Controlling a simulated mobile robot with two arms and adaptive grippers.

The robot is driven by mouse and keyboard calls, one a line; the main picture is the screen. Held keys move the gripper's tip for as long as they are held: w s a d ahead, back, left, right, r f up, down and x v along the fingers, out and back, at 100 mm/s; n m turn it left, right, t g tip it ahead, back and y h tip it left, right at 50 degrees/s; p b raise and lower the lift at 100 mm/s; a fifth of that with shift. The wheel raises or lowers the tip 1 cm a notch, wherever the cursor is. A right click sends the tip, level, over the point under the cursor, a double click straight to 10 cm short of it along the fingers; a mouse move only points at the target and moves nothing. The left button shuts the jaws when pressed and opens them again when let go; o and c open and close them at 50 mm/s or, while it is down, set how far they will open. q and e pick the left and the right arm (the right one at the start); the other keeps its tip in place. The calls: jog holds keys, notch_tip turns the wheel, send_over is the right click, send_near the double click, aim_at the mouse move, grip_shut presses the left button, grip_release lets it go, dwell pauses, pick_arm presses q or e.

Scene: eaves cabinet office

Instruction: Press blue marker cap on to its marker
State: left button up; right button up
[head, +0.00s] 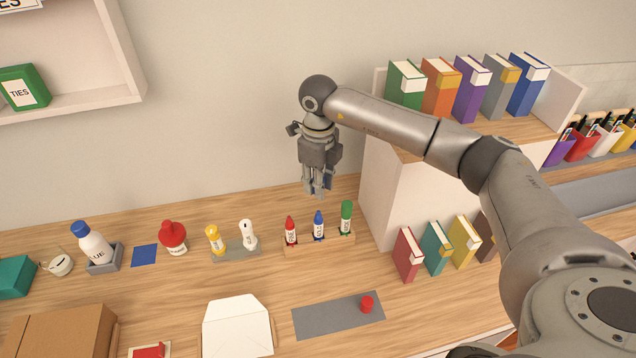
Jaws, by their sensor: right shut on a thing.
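The blue marker (319,226) stands upright in a wooden holder (318,246), its pointed blue tip bare. A red marker (291,231) with a bare pointed tip stands to its left, and a capped green marker (346,218) to its right. My right gripper (319,190) points down above the blue marker, apart from it. It is shut on a small bluish thing, which looks like the blue cap and is mostly hidden by the fingers. My left gripper is not in view.
A red cap (367,304) stands on a grey mat (325,317) in front of the holder. Yellow and white glue-like sticks stand left of the holder. A white cabinet (405,195) with books on top rises to the right. A white envelope (237,328) lies in front.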

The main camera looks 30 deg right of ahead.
aim_at(318, 211)
jog(key=shift+f+b, duration=2.1)
jog(key=shift+f, duration=0.8)
jog(key=shift+b, duration=0.45)
jog(key=shift+s+f+b, duration=0.15)
jog(key=shift+f+b, duration=1.7)
jog(key=shift+f, duration=0.6)
jog(key=o, duration=0.7)
jog(key=shift+o, duration=0.2)
jog(key=shift+r, duration=0.1)
notch_tip(318, 211, up, 12)
jog(key=shift+f, duration=0.1)
